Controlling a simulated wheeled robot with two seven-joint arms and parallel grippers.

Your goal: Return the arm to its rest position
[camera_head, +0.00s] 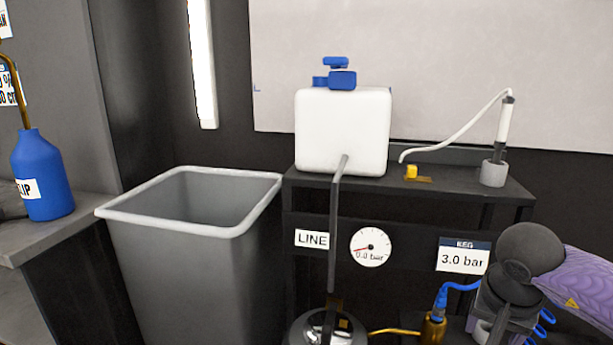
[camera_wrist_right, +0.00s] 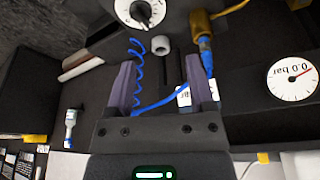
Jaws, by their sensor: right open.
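My right arm (camera_head: 575,285) comes in from the right edge in the head view, with its dark wrist low in front of the black stand. My right gripper (camera_wrist_right: 161,75) is open in the right wrist view, its two purple-grey fingers well apart. Nothing is clamped between them. A blue coiled hose (camera_wrist_right: 134,65) passes by the left finger, and its line runs to a brass fitting (camera_wrist_right: 203,25); whether it touches a finger is unclear. The fingertips are hidden in the head view. My left gripper is not in view.
A black stand (camera_head: 300,215) carries a white tank (camera_head: 342,130) with a blue cap, and a gauge (camera_head: 370,247) reading 0.0 bar. A grey bin (camera_head: 150,260) stands left of it. A blue bottle (camera_head: 42,175) stands on the left counter. The brass fitting (camera_head: 433,328) is close to my right wrist.

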